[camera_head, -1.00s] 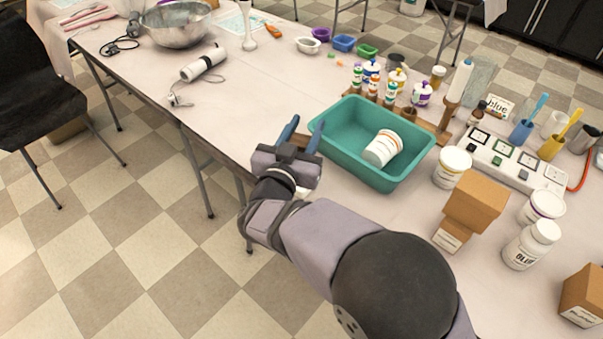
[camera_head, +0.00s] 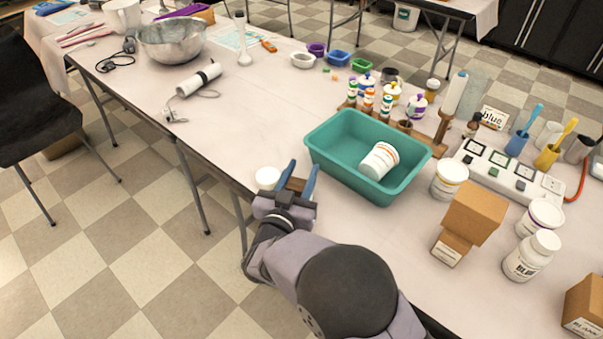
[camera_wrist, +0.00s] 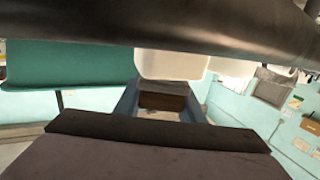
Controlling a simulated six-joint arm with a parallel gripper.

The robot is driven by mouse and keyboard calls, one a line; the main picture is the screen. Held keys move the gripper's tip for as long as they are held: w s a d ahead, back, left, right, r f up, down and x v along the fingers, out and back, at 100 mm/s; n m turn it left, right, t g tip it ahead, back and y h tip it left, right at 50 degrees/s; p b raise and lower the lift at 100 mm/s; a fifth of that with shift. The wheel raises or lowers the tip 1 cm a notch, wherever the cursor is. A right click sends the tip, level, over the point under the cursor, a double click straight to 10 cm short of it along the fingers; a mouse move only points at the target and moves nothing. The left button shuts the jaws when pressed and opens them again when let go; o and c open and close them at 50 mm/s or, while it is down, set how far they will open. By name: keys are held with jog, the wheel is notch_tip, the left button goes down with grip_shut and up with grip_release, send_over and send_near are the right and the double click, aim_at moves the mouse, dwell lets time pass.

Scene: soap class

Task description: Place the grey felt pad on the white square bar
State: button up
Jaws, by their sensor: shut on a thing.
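My gripper (camera_head: 298,180) is above the near table edge, left of the teal tub. Its blue fingers are shut on a brown block-like thing, which shows between them in the wrist view (camera_wrist: 165,101). A white, long board (camera_head: 508,172) at the right carries several white squares with dark frames and small dark, green and grey pieces. One small grey piece (camera_head: 520,185) there may be the grey felt pad; I cannot tell for sure. I cannot single out the white square bar.
A white round container (camera_head: 267,178) is just left of my fingers. Brown boxes (camera_head: 474,212) and white jars stand at the right.

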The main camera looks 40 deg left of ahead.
jog(key=shift+f, duration=0.2)
jog(key=shift+f, duration=0.15)
jog(key=o, duration=1)
jog(key=shift+o, duration=0.2)
jog(key=shift+r, duration=0.2)
jog(key=v, duration=1.2)
